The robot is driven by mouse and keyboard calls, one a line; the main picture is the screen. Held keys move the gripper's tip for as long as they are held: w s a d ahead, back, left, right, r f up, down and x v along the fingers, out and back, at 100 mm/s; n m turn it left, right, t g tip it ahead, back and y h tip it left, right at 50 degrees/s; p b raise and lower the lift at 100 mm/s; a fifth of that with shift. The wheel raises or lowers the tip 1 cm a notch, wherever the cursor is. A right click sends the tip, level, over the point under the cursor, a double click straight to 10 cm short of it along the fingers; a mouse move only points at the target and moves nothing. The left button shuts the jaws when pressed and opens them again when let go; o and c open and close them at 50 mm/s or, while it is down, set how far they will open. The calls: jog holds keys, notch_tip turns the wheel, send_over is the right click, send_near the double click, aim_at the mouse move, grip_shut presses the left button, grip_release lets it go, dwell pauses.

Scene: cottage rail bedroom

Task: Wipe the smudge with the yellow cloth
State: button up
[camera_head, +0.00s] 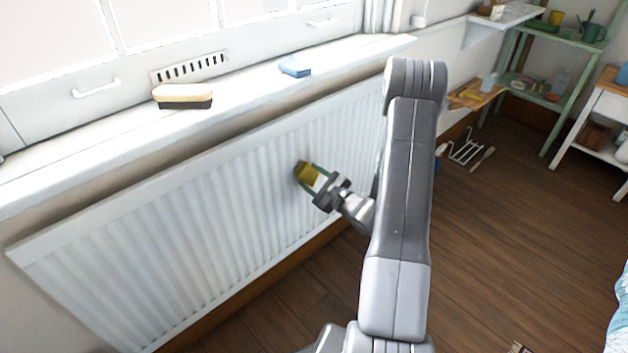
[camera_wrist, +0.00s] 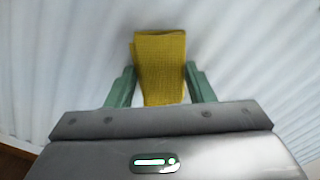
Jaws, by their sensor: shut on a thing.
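The yellow cloth (camera_head: 306,173) is in my gripper (camera_head: 318,178) in the head view, at the front of the white ribbed radiator (camera_head: 200,215). In the wrist view the folded cloth (camera_wrist: 160,62) sits between the two green fingers of my gripper (camera_wrist: 160,88) and sticks out past their tips toward the radiator ribs. The gripper is shut on the cloth. The cloth appears to be at or very close to the radiator face; I cannot tell whether it touches. I see no clear smudge in either view; it may be hidden behind the cloth or gripper.
Above the radiator, the white sill (camera_head: 235,105) holds a brush (camera_head: 183,96) and a blue cloth or sponge (camera_head: 295,68). A green shelf (camera_head: 552,90) and a white table (camera_head: 598,118) stand at right. A wire rack (camera_head: 466,150) is near the wall. Wooden floor (camera_head: 500,240) is mostly clear.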

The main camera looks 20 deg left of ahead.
jog(key=shift+w+a, duration=0.2)
jog(key=shift+a, duration=0.3)
jog(key=w, duration=0.1)
jog(key=w+d+b, duration=0.1)
jog(key=w+b, duration=0.1)
jog(key=shift+w+d+f, duration=0.1)
jog(key=shift+w+d, duration=0.2)
jog(key=shift+w, duration=0.05)
jog(key=shift+a, duration=0.1)
jog(key=shift+s, duration=0.1)
jog(key=shift+s+a+b, duration=0.45)
jog(key=shift+s+b, duration=0.05)
jog(key=shift+s, duration=0.35)
jog(key=shift+s+a+b, duration=0.45)
jog(key=shift+s+b, duration=0.05)
jog(key=shift+s, duration=0.35)
jog(key=shift+s+d, duration=0.1)
